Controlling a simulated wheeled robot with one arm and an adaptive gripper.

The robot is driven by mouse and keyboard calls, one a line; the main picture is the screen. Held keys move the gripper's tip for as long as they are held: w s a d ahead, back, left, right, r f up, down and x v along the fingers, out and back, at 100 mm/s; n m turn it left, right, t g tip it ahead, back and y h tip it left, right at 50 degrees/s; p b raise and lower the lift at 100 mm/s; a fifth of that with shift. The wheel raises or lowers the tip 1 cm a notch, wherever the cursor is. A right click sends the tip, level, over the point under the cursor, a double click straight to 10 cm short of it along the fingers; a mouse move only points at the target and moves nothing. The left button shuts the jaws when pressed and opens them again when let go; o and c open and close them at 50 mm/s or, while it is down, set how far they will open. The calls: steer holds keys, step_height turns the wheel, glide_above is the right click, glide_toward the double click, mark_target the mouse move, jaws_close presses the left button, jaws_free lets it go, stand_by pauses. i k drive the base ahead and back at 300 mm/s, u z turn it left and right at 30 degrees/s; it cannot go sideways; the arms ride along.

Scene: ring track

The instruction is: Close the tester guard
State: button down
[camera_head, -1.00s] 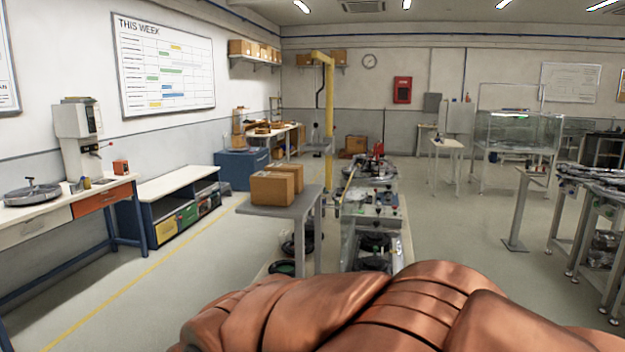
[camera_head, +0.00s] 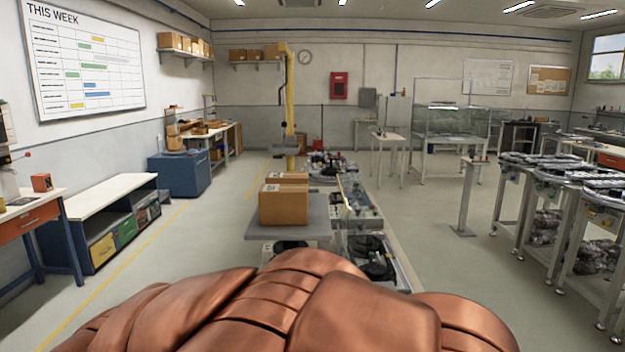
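I cannot tell for sure which thing is the tester guard. A clear-walled case (camera_head: 452,122) stands on a white-legged table at the back, right of the middle. A low machine line (camera_head: 362,225) with a clear upright panel (camera_head: 352,192) and dark round parts runs ahead of me in the middle; its near end is partly hidden by my copper-coloured arm. Whether any clear cover is open or shut is too small to tell. My gripper is not in view.
Cardboard boxes (camera_head: 284,204) sit on a grey table (camera_head: 262,231) ahead. A thin post stand (camera_head: 467,195) and tables with round trays (camera_head: 565,180) stand at the right. A white-topped bench (camera_head: 105,195) stands left. Floor is clear left of the grey table and between line and post.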

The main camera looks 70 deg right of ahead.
mark_target(348, 217)
steer(key=z, duration=0.55)
steer(key=i, duration=0.8)
steer(key=z, duration=1.3)
steer(key=i, duration=0.3)
steer(key=z, duration=0.1)
